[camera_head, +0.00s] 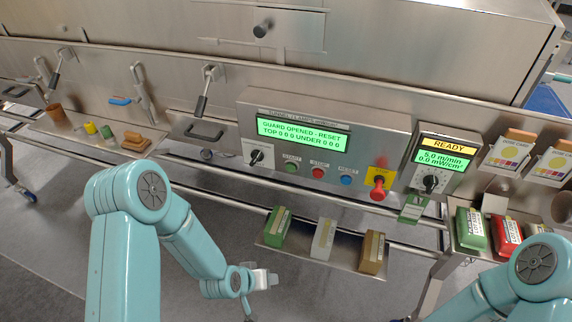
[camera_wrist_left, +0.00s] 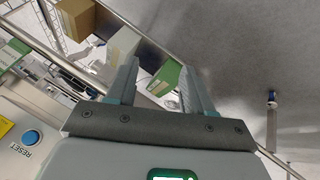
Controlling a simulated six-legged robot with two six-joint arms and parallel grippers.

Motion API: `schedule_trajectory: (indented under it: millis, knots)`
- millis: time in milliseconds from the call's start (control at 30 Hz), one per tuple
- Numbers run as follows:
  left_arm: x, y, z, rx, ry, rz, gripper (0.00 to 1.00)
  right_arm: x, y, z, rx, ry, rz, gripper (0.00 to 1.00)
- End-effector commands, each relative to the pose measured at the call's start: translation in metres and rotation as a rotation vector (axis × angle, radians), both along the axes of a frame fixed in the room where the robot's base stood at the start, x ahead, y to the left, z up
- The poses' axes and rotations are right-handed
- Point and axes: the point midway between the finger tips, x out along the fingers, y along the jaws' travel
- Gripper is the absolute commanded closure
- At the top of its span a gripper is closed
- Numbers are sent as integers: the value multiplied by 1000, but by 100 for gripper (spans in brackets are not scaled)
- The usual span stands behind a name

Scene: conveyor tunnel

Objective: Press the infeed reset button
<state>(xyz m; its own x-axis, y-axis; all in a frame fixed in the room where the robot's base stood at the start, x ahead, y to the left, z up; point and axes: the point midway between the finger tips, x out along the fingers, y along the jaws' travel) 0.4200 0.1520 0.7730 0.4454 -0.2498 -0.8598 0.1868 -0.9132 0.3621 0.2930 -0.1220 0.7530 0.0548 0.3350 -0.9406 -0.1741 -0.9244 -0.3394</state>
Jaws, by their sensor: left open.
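A blue button (camera_head: 347,180) labelled RESET is on the front of the steel control panel (camera_head: 385,125), right of a red STOP button (camera_head: 317,173) and a green START button (camera_head: 291,167). The panel display (camera_head: 302,133) reads "GUARD OPENED - RESET". The blue button also shows in the left wrist view (camera_wrist_left: 31,137), at the lower left beside its label. No "infeed" label is readable. My left gripper (camera_head: 266,279) is below and left of the button, apart from it. Its two fingers (camera_wrist_left: 160,87) are spread with nothing held between them. My right gripper is not in view.
A red emergency-stop knob (camera_head: 378,188) on a yellow plate is right of the blue button. A low shelf (camera_head: 318,263) with green, white and brown boxes hangs below the panel. Rails run along the front. The READY unit (camera_head: 441,160) stands at right. Grey floor is open at lower left.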

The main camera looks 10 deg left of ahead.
Motion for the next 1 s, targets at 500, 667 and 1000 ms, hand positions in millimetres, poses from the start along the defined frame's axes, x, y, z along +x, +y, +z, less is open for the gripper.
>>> schedule_trajectory:
  millis: [500, 667, 1000]
  knots:
    - [-133, -33, 50, -51, 391, -168, 48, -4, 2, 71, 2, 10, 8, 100]
    - [-132, -33, 50, -51, 389, -166, 48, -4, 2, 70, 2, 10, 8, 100]
    - [-132, -32, 50, -50, 386, -165, 57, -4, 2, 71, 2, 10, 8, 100]
